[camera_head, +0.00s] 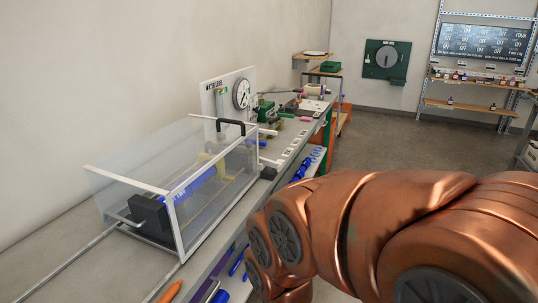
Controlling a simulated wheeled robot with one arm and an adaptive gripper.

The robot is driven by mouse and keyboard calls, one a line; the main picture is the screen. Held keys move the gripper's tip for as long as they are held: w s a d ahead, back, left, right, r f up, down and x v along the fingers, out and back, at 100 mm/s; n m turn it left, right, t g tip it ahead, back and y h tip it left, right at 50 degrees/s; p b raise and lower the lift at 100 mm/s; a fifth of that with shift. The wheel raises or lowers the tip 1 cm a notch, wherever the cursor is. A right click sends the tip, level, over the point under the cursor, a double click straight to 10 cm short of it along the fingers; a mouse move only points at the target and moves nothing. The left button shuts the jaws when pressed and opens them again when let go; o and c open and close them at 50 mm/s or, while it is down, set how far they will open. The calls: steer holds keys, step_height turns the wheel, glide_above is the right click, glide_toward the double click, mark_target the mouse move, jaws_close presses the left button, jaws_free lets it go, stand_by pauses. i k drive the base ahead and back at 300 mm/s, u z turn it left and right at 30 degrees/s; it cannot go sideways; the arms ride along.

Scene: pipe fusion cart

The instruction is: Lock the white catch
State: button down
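A clear box-shaped guard with a white frame (128,180) stands on the bench at left, with a black handle (231,123) at its far top edge. A small white piece (267,131) sticks out at the guard's far right end. I cannot tell whether it is the white catch, or whether any catch is locked. Inside the guard are a dark block (150,217) and a blue and yellow part, seen through the panels. My copper arm fills the lower right. My gripper is outside the picture.
The cart bench (213,247) runs away from me, with a dial gauge (241,94) on a white panel and green tools behind the guard. Blue items lie on a lower shelf. Shelves and a dark board (484,41) are at the back right. Open floor (400,138) lies right of the bench.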

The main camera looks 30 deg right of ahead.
mark_target(270, 164)
steer(key=z, duration=0.4)
steer(key=i, duration=0.45)
steer(key=u, duration=1.9)
steer(key=k, duration=0.5)
steer(key=z, duration=0.85)
